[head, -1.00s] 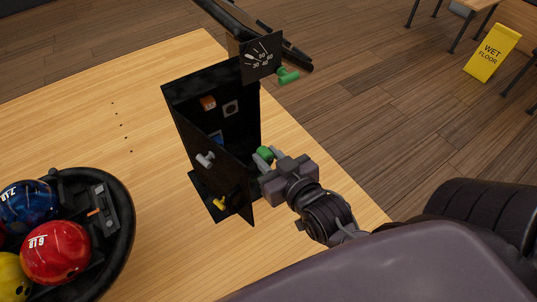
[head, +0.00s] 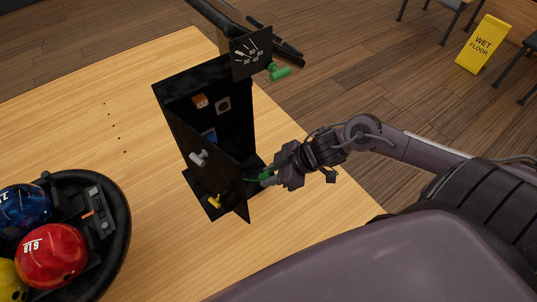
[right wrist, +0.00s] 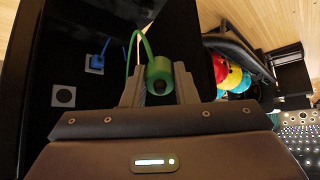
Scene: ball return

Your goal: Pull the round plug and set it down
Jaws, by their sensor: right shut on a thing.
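The round plug is a green cylinder (right wrist: 160,70) between my right gripper's fingers in the right wrist view. My right gripper (head: 273,176) is shut on the green plug (head: 266,174), just outside the right side of the open black box (head: 235,88). A green cord runs from the plug back toward the box. Inside the box, a grey socket (head: 223,105) is empty; it also shows in the right wrist view (right wrist: 63,96). A blue plug (head: 208,136) and an orange piece (head: 201,101) sit on the inner wall. My left gripper is out of view.
The box's open door (head: 205,163) has a grey knob (head: 199,157); a yellow piece (head: 214,202) is low near it. A gauge plate (head: 252,52) with a green lever (head: 281,72) stands above. A ball tray (head: 124,225) is at left. The wooden table (head: 150,240) is clear between.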

